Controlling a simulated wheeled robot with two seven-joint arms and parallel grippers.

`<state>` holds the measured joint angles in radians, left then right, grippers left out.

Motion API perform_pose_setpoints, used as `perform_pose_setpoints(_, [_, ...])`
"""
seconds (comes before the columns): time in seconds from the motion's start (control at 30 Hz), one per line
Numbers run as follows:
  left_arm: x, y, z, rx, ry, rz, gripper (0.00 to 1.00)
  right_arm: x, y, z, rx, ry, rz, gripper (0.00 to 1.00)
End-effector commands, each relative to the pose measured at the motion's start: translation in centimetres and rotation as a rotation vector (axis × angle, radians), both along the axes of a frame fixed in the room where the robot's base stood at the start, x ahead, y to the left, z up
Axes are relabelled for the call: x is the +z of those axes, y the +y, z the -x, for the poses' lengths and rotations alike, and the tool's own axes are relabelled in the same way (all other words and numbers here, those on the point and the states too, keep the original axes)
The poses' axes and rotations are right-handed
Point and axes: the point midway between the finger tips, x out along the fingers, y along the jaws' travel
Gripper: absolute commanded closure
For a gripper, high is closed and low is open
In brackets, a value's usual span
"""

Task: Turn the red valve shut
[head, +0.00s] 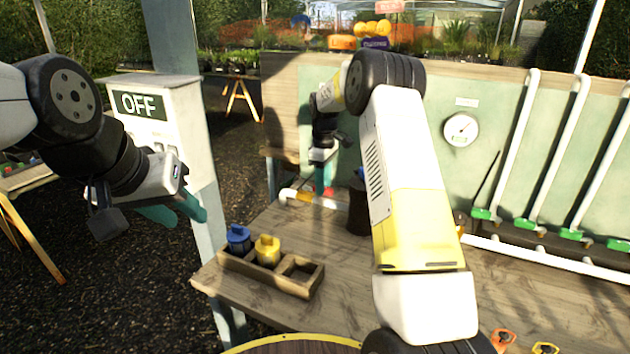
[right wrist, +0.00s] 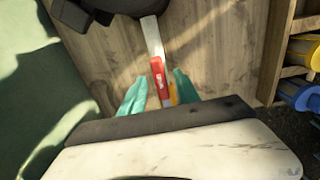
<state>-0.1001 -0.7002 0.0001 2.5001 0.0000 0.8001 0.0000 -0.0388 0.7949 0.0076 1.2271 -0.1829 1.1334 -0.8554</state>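The red valve's handle (right wrist: 158,78) lies between the two teal fingertips of my right gripper (right wrist: 160,93) in the right wrist view, with a small gap on either side. A white pipe (right wrist: 152,37) runs on from it. In the head view my right gripper (head: 322,178) points down above the white pipe (head: 318,200) at the bench's back left, and the valve is mostly hidden behind it. My left gripper (head: 174,209) hangs at the left, off the bench, with its teal fingers apart and empty.
A wooden holder (head: 292,287) with blue (head: 238,238) and yellow (head: 267,249) pieces sits at the bench's left edge. A dark round object (head: 357,215) stands right of my right gripper. A gauge (head: 460,129) and white tubes with green valves (head: 525,224) are at the back right.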

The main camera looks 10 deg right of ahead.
Motion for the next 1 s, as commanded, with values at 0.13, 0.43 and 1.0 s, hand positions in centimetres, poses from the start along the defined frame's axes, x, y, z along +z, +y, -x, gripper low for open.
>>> perform_pose_setpoints(0.13, [0.0, 0.0, 0.0, 0.0, 0.0, 0.0, 0.64, -0.29, -0.01, -0.02, -0.001, -0.001, 0.0, 0.62])
perform_pose_setpoints(0.43, [0.0, 0.0, 0.0, 0.0, 0.0, 0.0, 0.64, -0.26, 0.0, 0.0, 0.0, 0.0, 0.0, 0.91])
perform_pose_setpoints(1.0, [0.0, 0.0, 0.0, 0.0, 0.0, 0.0, 0.64, -0.23, 0.0, -0.01, 0.0, -0.001, 0.0, 1.0])
